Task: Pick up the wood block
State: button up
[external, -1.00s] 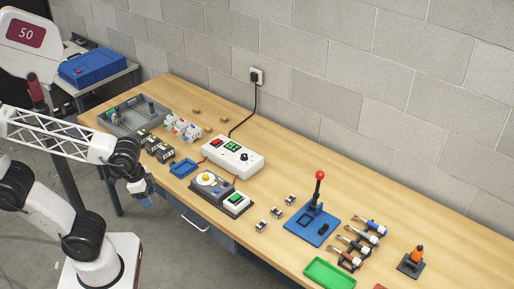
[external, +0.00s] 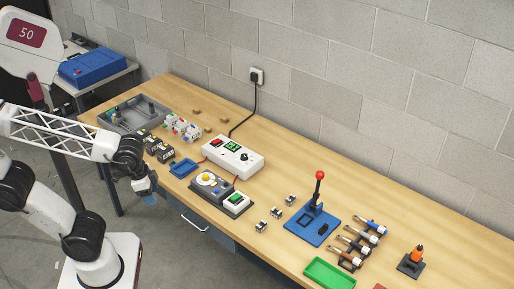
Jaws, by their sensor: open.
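Several small brown pieces that look like wood blocks lie on the far left part of the bench near the wall: one at the back (external: 196,110), one to its right (external: 223,120) and one nearer the front (external: 208,129). They are too small to tell apart in detail. My gripper (external: 151,199) is open and empty, pointing down beyond the bench's front edge at the left. It is well apart from the blocks, with the blue tray and battery-like units between.
A grey bin (external: 113,124), dark boxes (external: 153,146), a blue tray (external: 183,168), a white control box (external: 232,157) and a round-dial unit (external: 205,181) crowd the left half. A blue lever press (external: 312,227) stands right. Bare wood lies along the wall.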

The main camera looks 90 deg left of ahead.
jog(key=w+a+f+n+g, duration=0.1)
jog(key=w+a+n, duration=0.6)
jog(key=w+a, duration=0.65)
jog(key=w+a+n+g, duration=0.1)
jog(key=w+a+n, duration=0.7)
jog(key=a, duration=1.1)
jog(key=n, duration=1.1)
send_over(208, 128)
jog(key=shift+g, duration=0.3)
jog(key=f, duration=1.7)
jog(key=shift+w+d+f, duration=0.15)
jog(key=shift+w+f, duration=0.05)
jog(key=shift+s+a+f, duration=0.15)
jog(key=shift+a, duration=0.1)
jog(key=shift+f, duration=1.3)
